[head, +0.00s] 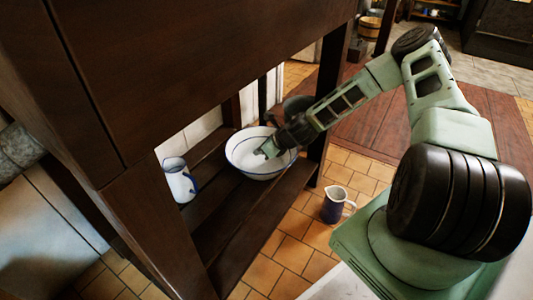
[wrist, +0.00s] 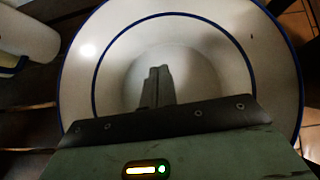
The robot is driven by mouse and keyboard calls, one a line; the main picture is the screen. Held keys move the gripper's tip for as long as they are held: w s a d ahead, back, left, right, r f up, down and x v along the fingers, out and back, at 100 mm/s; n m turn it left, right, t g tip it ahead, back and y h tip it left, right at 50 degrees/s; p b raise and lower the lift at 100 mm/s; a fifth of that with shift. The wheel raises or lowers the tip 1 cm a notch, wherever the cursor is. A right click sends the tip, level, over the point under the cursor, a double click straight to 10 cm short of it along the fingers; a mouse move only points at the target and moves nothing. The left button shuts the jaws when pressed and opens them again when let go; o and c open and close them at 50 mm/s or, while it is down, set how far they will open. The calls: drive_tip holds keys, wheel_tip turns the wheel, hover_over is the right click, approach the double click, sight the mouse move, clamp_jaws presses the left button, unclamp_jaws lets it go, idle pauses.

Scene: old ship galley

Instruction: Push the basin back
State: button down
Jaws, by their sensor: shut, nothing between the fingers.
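The basin (head: 245,148) is a wide white bowl with a blue rim, standing upright on the slatted lower shelf of a dark wooden table. It also fills much of the wrist view (wrist: 207,60), where a blue ring shows inside it. My gripper (head: 264,152) reaches over the basin's right side, with its fingers over the inside of the bowl. In the wrist view the fingers (wrist: 157,88) are together, with nothing between them, in front of the basin's inner surface. I cannot tell whether they touch it.
A white jug with a blue handle (head: 179,180) stands on the shelf (head: 222,208), left of the basin. A dark blue jug (head: 333,204) stands on the tiled floor. A table leg (head: 331,95) rises just right of the basin, and the heavy tabletop side (head: 200,60) overhangs the shelf.

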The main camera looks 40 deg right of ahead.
sight(240, 151)
drive_tip(key=w+b, duration=0.1)
drive_tip(key=w+a+f, duration=0.1)
drive_tip(key=w+f+b, duration=0.1)
drive_tip(key=shift+w+a+f+b, duration=0.15)
drive_tip(key=shift+w+a+b, duration=0.15)
drive_tip(key=shift+a+b, duration=0.05)
drive_tip(key=shift+w+a, duration=0.15)
drive_tip(key=shift+w, duration=0.2)
drive_tip(key=shift+w+a+r+b, duration=0.2)
drive_tip(key=shift+w+a+b, duration=0.05)
drive_tip(key=shift+w+b, duration=0.25)
drive_tip(key=w+a+p, duration=0.1)
drive_tip(key=w, duration=0.1)
drive_tip(key=w+a+p, duration=0.1)
drive_tip(key=w+p, duration=0.1)
drive_tip(key=w, duration=0.1)
drive_tip(key=w+a+p, duration=0.1)
drive_tip(key=w, duration=0.1)
drive_tip(key=shift+w+a+r+p, duration=0.1)
drive_tip(key=shift+w+a+p, duration=0.2)
drive_tip(key=shift+w+p, duration=0.1)
drive_tip(key=shift+w+a, duration=0.2)
drive_tip(key=shift+w, duration=0.2)
